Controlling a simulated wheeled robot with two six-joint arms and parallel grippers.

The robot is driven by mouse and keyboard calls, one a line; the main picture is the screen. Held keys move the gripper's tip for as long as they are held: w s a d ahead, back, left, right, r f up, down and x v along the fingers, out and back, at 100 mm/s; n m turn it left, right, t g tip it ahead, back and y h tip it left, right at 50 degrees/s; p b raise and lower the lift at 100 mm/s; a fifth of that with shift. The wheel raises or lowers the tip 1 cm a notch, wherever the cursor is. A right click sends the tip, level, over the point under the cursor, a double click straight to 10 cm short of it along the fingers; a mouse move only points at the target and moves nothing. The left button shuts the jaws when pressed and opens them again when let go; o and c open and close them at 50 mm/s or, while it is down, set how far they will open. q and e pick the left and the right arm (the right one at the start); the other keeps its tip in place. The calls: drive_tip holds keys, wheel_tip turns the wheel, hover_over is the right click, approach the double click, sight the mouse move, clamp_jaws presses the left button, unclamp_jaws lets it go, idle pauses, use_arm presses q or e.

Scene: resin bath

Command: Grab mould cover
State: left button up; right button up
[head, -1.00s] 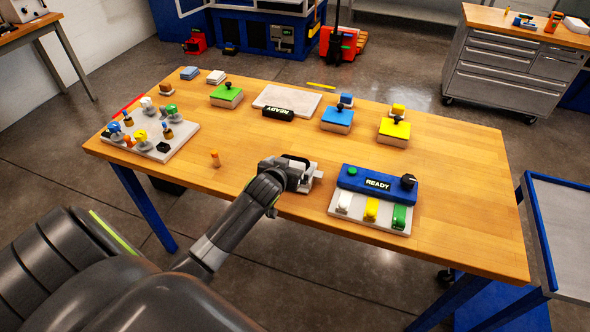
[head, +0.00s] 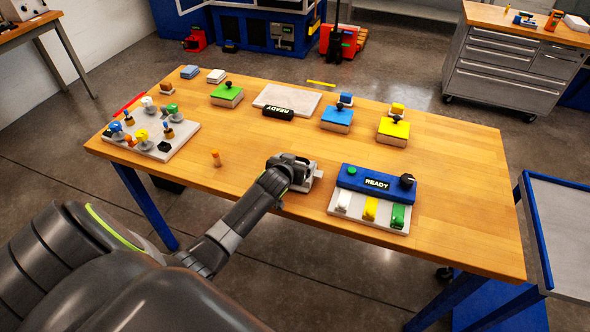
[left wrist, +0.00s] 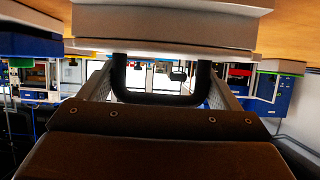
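A pale grey-white block (head: 311,176), apparently the mould cover, lies near the front edge of the table, left of the blue READY box. My left gripper (head: 300,172) is over it and hides most of it. In the left wrist view a pale block (left wrist: 165,25) fills the top, with a black U-shaped handle (left wrist: 160,98) attached. The fingers of my left gripper (left wrist: 160,85) are spread, one on each side of the handle. I cannot tell whether they touch it. My right gripper is not in view.
The READY box (head: 376,184) with coloured switches is close to the right. Green (head: 227,95), blue (head: 336,119) and yellow (head: 393,131) blocks with black knobs stand farther back. A board of small pieces (head: 152,135) is at left. An orange peg (head: 216,158) stands nearby.

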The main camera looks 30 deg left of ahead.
use_arm(q)
drive_tip(key=c, duration=0.9)
drive_tip(key=shift+w+r, duration=0.1)
drive_tip(key=shift+r, duration=0.05)
drive_tip(key=shift+c, duration=0.6)
